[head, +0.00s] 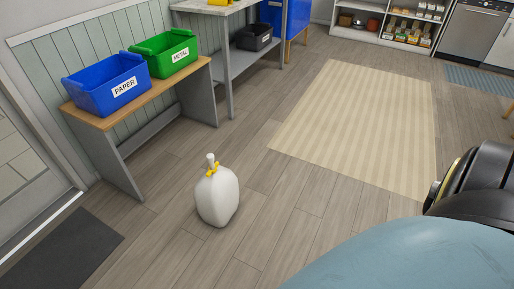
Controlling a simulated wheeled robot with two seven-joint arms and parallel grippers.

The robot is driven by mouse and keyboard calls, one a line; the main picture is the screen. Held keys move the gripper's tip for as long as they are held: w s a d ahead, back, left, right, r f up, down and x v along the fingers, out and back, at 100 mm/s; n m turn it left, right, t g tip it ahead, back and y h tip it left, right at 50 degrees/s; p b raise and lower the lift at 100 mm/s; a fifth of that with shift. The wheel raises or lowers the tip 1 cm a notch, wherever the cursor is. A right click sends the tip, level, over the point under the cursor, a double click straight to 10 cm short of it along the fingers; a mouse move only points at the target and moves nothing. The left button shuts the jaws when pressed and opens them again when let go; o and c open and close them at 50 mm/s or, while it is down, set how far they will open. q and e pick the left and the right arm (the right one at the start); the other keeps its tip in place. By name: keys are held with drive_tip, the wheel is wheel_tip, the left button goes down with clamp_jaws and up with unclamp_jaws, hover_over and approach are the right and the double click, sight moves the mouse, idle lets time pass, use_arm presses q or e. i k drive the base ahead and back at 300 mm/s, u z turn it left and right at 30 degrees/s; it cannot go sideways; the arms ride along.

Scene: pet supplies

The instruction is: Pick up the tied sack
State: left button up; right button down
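The tied sack (218,198) is white and rounded, with a gathered neck bound by a yellow tie. It stands upright on the wooden floor, left of the picture's middle, in front of the bench. Nothing touches it. Neither of my grippers shows in the head view. Parts of my own body fill the lower right corner.
A wooden bench (148,97) holds a blue PAPER bin (107,86) and a green METAL bin (165,54). A dark mat (62,250) lies by the door at left. A beige striped rug (360,128) covers the middle floor. The floor around the sack is clear.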

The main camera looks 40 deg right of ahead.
sight(216, 197)
drive_tip(key=z, duration=0.65)
drive_tip(key=k, duration=0.25)
drive_tip(key=u, duration=3.65)
drive_tip(key=i, duration=0.1)
drive_tip(key=z, duration=2.5)
drive_tip(key=i, duration=1)
drive_tip(key=z, duration=0.75)
